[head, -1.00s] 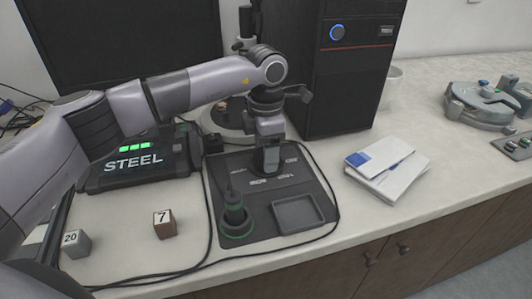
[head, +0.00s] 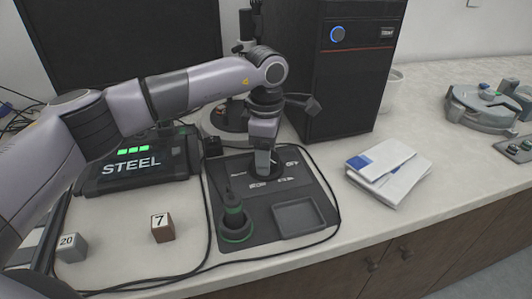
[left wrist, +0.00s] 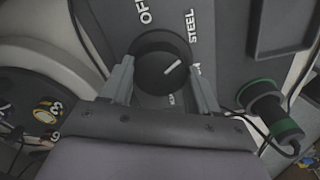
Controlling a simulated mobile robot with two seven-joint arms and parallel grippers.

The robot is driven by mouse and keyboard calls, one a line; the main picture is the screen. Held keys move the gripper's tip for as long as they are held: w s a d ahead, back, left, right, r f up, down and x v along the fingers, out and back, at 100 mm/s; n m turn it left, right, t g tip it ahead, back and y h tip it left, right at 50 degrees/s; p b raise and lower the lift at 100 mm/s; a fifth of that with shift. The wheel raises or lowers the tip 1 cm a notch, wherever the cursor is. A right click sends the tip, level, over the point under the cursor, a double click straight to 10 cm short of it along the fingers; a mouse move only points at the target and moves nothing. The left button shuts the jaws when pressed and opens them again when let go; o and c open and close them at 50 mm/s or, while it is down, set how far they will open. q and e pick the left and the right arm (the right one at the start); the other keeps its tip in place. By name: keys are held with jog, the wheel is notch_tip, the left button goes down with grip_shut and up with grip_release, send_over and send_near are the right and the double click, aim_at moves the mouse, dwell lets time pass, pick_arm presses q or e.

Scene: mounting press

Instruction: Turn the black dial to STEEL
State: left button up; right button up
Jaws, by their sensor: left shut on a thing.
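The black dial (left wrist: 158,73) sits on a dark grey panel (left wrist: 225,60), between the fingers of my left gripper (left wrist: 161,86), which is shut on it. The dial's white pointer line slants up and right, towards the side where the STEEL label (left wrist: 191,26) is printed. The OFF label (left wrist: 145,11) is at upper left; other labels are partly hidden by the fingers. In the head view my left gripper (head: 263,163) reaches down onto the panel and largely hides the dial. A black display box (head: 135,165) shows STEEL and three green bars. My right gripper is not in view.
A green-ringed black handle (head: 235,222) and a shallow tray (head: 298,216) are on the panel's front part. Cables run around the panel. Number blocks (head: 162,228) lie left, booklets (head: 388,175) right. A black computer tower (head: 345,80) stands behind.

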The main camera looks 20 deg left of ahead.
pick_arm(q)
jog(key=o, duration=1.1)
jog(key=shift+c, duration=0.2)
jog(key=shift+r, duration=0.1)
notch_tip(320, 180, up, 7)
jog(key=shift+r, duration=0.1)
